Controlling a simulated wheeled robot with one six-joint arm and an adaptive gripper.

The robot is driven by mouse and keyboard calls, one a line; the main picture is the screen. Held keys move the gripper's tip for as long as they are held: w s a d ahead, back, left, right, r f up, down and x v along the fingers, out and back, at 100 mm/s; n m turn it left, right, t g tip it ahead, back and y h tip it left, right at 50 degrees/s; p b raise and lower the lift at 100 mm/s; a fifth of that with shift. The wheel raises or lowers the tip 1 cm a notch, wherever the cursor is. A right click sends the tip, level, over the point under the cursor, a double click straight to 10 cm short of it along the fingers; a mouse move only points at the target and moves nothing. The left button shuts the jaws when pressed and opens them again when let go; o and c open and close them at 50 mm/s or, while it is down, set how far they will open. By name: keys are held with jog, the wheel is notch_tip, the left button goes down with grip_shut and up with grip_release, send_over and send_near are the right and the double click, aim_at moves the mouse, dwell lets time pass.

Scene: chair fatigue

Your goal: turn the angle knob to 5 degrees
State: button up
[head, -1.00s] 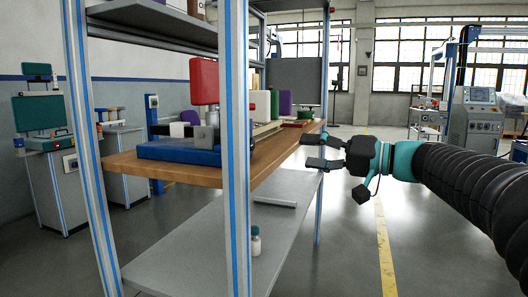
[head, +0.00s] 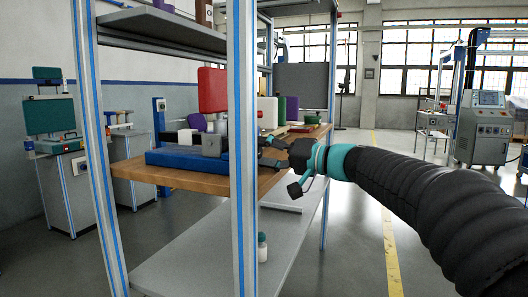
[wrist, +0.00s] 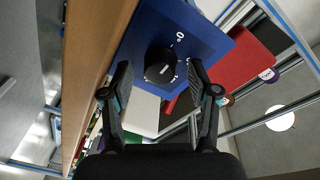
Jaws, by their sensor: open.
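The angle knob (wrist: 157,72) is a round black dial with a light mark, seen in the wrist view on the blue base (wrist: 205,35). White scale markings, including a zero with a degree sign, are printed beside it; the rest is too small to read. My gripper (wrist: 158,76) is open, with one finger on each side of the knob in that view; I cannot tell whether they touch it. The knob is hidden there.
A metal post (head: 242,200) stands in front of the wooden shelf (head: 200,183). A red pad (head: 212,90) rises above the blue base. Purple, green and white items stand farther back. A small white bottle (head: 262,247) is on the lower shelf. The floor at right is open.

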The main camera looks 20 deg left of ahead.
jog(key=shift+a, duration=0.15)
jog(key=shift+c, duration=0.2)
grip_shut()
jog(key=m+p, duration=0.1)
jog(key=m, duration=0.1)
jog(key=m+p, duration=0.2)
jog(key=m, duration=0.1)
jog(key=shift+r+m+g+h, duration=0.25)
jog(key=shift+m+g+h, duration=0.05)
jog(key=shift+h, duration=0.1)
jog(key=m+p, duration=0.2)
jog(key=m, duration=0.1)
jog(key=shift+w+p, duration=0.1)
jog(key=shift+p, duration=0.2)
jog(key=shift+f+m+g+p, duration=0.15)
jog(key=shift+m+g+p, duration=0.35)
jog(key=shift+m, duration=0.6)
